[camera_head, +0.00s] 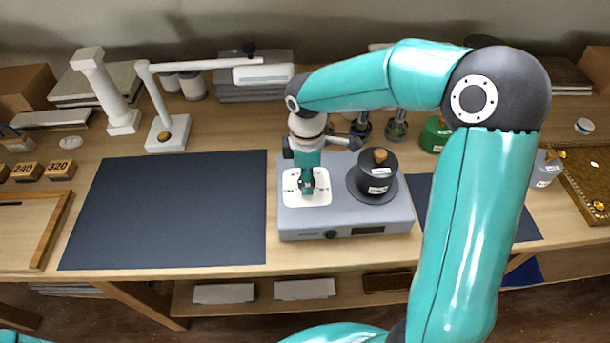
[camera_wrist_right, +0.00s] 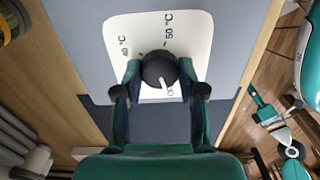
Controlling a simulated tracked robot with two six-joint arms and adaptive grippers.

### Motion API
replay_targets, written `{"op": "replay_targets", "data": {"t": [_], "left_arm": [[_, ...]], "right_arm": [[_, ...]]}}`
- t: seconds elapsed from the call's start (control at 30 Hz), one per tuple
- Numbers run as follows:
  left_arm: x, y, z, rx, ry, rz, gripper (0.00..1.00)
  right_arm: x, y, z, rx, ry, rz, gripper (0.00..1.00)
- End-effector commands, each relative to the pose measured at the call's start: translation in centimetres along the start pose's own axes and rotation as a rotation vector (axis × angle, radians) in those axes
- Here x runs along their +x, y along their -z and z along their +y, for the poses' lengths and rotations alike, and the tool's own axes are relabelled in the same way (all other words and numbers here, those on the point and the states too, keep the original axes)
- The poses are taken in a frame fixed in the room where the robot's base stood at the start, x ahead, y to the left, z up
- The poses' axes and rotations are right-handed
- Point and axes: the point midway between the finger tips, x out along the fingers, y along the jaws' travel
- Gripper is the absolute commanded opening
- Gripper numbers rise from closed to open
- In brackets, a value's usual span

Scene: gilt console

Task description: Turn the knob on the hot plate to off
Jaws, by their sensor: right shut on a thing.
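The grey hot plate (camera_head: 345,222) stands on the desk in the middle of the head view. A white dial plate (camera_head: 293,198) lies on its left part. In the right wrist view the dark round knob (camera_wrist_right: 160,68) sits on the dial plate (camera_wrist_right: 125,30), its white pointer directed toward the bottom of that picture. Markings of 40 °C and 50 °C are legible; another near the pointer is partly hidden. My right gripper (camera_head: 307,184) reaches down from above and is shut on the knob, one finger on each side.
A dark lidded pot (camera_head: 375,176) stands on the hot plate's right part, close to my right gripper. A dark mat (camera_head: 170,210) left of the hot plate is clear. A white lamp (camera_head: 168,132) stands behind the mat.

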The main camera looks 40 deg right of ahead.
Motion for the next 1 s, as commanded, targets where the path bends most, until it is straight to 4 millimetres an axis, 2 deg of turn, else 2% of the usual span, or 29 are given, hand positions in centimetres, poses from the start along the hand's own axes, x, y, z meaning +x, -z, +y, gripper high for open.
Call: {"op": "replay_targets", "data": {"t": [0.03,0.57,0.6,0.73,1.0], "left_arm": [[-0.09,0.00,0.03,0.000,0.000,0.000,0.40],[-0.11,0.00,0.04,0.000,0.000,0.000,0.40],[-0.11,0.00,0.04,0.000,0.000,0.000,0.40],[-0.11,0.00,0.04,0.000,0.000,0.000,0.40],[-0.09,0.00,0.03,0.000,0.000,0.000,0.40]], "right_arm": [[-0.35,0.22,0.43,-0.010,-0.016,0.010,0.05],[-0.32,0.25,0.43,-0.043,-0.016,0.010,0.05],[-0.32,0.25,0.43,-0.043,-0.016,0.010,0.42],[-0.29,0.23,0.40,-0.042,-0.015,0.009,0.63],[-0.13,0.14,0.20,-0.041,-0.007,0.005,0.65]]}}
